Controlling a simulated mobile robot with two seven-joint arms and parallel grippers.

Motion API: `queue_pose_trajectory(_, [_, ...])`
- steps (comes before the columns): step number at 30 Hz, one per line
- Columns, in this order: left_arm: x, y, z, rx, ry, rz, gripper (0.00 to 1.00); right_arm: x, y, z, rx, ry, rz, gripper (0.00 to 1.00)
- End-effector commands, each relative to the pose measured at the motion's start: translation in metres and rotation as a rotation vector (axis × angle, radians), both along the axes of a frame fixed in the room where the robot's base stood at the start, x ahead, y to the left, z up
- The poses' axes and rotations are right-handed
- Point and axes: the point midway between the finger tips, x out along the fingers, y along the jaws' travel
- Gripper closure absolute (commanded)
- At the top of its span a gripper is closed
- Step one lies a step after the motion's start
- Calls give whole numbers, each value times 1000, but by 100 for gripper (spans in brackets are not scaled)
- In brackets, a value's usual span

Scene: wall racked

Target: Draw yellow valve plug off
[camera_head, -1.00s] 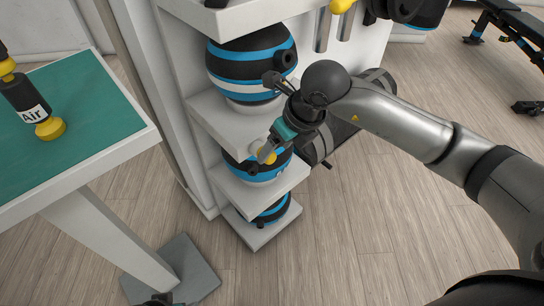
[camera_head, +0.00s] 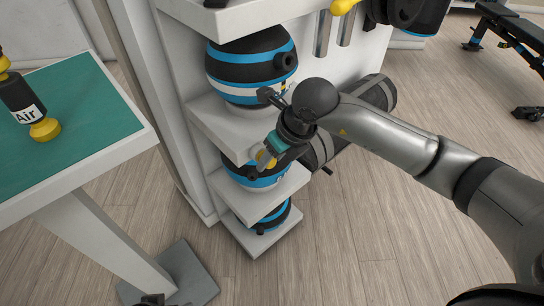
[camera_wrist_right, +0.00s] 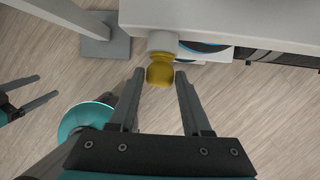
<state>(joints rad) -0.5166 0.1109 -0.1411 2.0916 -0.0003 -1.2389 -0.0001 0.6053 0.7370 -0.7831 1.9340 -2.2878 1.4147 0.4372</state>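The yellow valve plug (camera_wrist_right: 160,72) sits on the end of a pale stub (camera_wrist_right: 162,42) in the right wrist view. In the head view a bit of yellow (camera_head: 263,160) shows at the middle ball of the rack, mostly covered by my right gripper (camera_head: 266,160). In the wrist view the right gripper (camera_wrist_right: 159,74) is open. Its fingertips stand on either side of the plug, with a gap showing at each side. My left gripper (camera_wrist_right: 45,87) shows at the left of the wrist view, its two fingers apart and empty.
The white rack (camera_head: 235,195) holds several black and blue balls (camera_head: 250,85). A table with a green top (camera_head: 70,115) stands left, with a black and yellow air bottle (camera_head: 25,105) on it. A dark grey roll (camera_head: 375,95) is behind my right arm.

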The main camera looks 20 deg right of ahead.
Motion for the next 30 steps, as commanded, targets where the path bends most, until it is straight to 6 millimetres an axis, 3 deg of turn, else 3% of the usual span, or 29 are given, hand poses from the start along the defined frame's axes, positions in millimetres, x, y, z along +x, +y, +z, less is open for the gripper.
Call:
queue_pose_trajectory(2, [0,0,0,0,0,0,25,0,0,0,0,0,0,62])
queue_pose_trajectory(12, [0,0,0,-1,0,0,25,0,0,0,0,0,0,100])
queue_pose_trajectory(16, [0,0,0,-1,1,0,25,0,0,0,0,0,0,100])
queue_pose_trajectory(17, [0,0,0,-1,1,0,25,0,0,0,0,0,0,64])
queue_pose_trajectory(26, [0,0,-1,-1,2,0,25,0,0,0,-1,0,0,98])
queue_pose_trajectory(30, [-1,0,-1,0,2,0,25,0,0,0,0,0,0,100])
